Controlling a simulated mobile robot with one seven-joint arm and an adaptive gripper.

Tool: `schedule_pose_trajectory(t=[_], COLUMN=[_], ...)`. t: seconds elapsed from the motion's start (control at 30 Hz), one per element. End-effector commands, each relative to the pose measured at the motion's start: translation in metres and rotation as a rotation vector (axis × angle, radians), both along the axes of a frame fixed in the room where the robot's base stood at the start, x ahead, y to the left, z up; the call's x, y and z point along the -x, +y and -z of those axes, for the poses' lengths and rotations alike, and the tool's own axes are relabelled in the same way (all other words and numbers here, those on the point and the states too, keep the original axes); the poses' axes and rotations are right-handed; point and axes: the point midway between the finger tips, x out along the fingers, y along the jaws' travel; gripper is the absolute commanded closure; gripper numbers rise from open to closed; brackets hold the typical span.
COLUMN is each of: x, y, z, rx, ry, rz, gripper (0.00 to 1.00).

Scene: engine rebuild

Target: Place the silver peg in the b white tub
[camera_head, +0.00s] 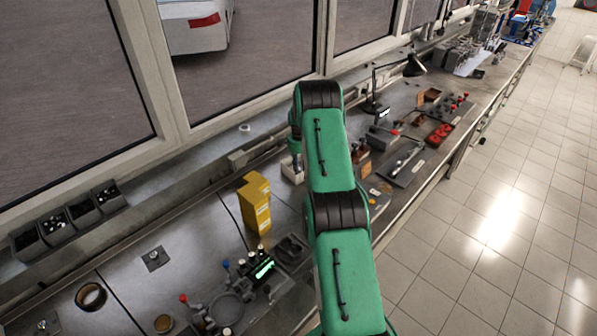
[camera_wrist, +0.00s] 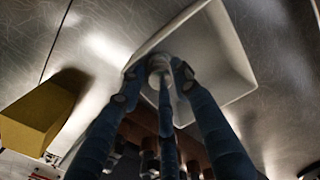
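A white tub (camera_wrist: 232,62) stands on the metal bench in the wrist view. In the head view the white tub (camera_head: 291,173) shows in part, left of my green arm. My gripper (camera_wrist: 158,82) has dark blue fingers that come together on a small pale silver peg (camera_wrist: 159,64). The peg's end shows between the fingertips, in front of the tub's opening in the wrist view. I cannot tell its height over the tub. In the head view my gripper (camera_head: 296,160) points down at the tub. No letter on the tub can be read.
A yellow block-like box (camera_head: 256,208) stands left of the tub; it also shows in the wrist view (camera_wrist: 35,118). Brown parts stand close by in the wrist view. A desk lamp (camera_head: 375,88) and a grey tray (camera_head: 405,163) lie beyond my arm. Windows run along the back.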

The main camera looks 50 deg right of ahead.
Motion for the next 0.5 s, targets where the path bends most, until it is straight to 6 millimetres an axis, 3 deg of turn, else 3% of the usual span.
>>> schedule_pose_trajectory(t=[0.5], x=[-0.001], y=[-0.001], z=[-0.073], rx=[0.002], ry=[-0.002], rz=[0.0], gripper=[0.68])
